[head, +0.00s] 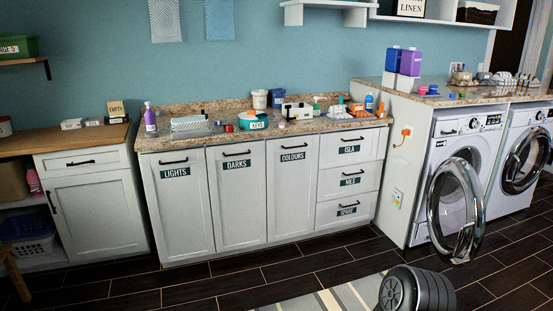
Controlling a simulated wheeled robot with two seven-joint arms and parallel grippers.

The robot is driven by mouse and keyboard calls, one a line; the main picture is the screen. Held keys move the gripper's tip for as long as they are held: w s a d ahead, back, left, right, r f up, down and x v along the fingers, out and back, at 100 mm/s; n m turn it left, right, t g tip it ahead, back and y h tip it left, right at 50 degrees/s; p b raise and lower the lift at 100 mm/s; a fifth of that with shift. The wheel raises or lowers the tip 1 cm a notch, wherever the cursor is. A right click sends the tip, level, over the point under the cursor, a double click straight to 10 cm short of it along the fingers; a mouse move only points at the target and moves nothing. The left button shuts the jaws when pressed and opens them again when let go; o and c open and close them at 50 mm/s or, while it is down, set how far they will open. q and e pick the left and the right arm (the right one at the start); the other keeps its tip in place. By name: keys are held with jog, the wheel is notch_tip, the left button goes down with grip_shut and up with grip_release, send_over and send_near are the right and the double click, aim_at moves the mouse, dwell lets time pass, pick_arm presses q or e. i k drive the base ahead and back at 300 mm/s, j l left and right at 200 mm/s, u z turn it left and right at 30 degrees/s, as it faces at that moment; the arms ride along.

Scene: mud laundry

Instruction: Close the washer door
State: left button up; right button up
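The washer (427,180) is a white front-loader under the counter at the right. Its round door (434,213), a chrome ring with clear glass, stands open, swung out from the front into the room. The door hides part of the washer's front and drum opening. Neither of my grippers shows in the head view.
A second white front-loader (509,195) stands to the right with its round door against its front. A striped rug (345,296) lies on the dark tiled floor. White cabinets (190,217) line the wall to the left. Floor in front of the washers looks clear.

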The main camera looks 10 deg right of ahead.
aim_at(467, 248)
jog(key=i+l+z, duration=0.2)
jog(key=i+z, duration=1.1)
jog(key=i+j+z, duration=0.2)
jog(key=z, duration=0.25)
jog(key=i+j, duration=0.2)
jog(key=j, duration=0.15)
jog(key=i+j, duration=0.25)
jog(key=j, duration=0.15)
jog(key=i+j+u, duration=0.1)
jog(key=i, duration=0.45)
jog(key=i+j+u, duration=0.1)
jog(key=i+j, duration=0.15)
jog(key=i, duration=0.35)
jog(key=i+l, duration=0.3)
